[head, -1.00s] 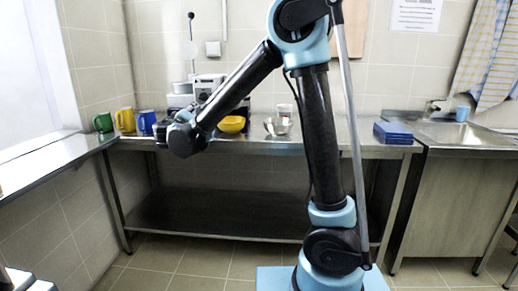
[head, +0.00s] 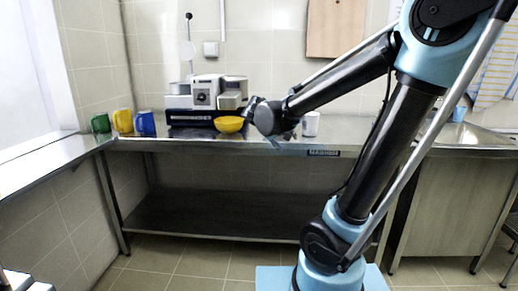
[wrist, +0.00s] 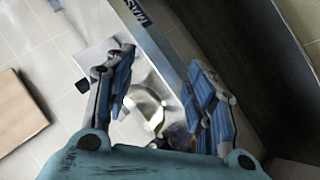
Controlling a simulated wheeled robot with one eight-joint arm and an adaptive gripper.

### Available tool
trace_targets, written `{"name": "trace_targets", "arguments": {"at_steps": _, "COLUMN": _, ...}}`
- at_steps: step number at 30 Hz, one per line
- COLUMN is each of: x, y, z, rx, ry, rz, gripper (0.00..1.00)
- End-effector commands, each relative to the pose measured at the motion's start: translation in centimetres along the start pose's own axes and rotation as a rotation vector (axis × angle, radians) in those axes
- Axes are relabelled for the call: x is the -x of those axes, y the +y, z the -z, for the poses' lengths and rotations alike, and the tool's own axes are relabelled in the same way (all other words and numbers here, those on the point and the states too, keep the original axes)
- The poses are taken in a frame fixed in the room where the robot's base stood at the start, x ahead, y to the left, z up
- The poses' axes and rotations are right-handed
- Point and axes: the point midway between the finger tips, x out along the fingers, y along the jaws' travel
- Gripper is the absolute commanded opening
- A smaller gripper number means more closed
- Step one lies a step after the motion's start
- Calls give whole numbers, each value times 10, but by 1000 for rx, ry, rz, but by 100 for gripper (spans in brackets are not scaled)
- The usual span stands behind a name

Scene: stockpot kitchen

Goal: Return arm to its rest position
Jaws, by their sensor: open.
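My gripper (wrist: 158,78) is open, with its two blue-padded fingers spread apart in the wrist view. In the head view my arm reaches left and the gripper end (head: 254,106) is above the steel counter (head: 290,148), just right of a yellow bowl (head: 229,125). A shiny metal bowl (wrist: 145,106) shows between the fingers in the wrist view. It seems to lie beyond them, and I cannot tell how far. In the head view my wrist hides it.
Green (head: 101,123), yellow (head: 123,121) and blue (head: 145,123) mugs stand at the left. A white cup (head: 311,124) is right of my wrist. A wooden board (head: 335,28) hangs on the wall.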

Motion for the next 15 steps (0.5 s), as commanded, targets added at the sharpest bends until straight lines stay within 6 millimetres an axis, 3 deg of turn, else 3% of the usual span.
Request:
{"name": "trace_targets", "arguments": {"at_steps": 1, "x": -4, "y": 7, "z": -23, "rx": -17, "ry": -41, "rz": 21, "gripper": 50}}
{"name": "trace_targets", "arguments": {"at_steps": 6, "x": -8, "y": 16, "z": -93, "rx": -68, "ry": -167, "rz": 114, "gripper": 50}}
{"name": "trace_targets", "arguments": {"at_steps": 15, "x": 3, "y": 1, "z": -203, "rx": -181, "ry": -340, "rz": 302, "gripper": 50}}
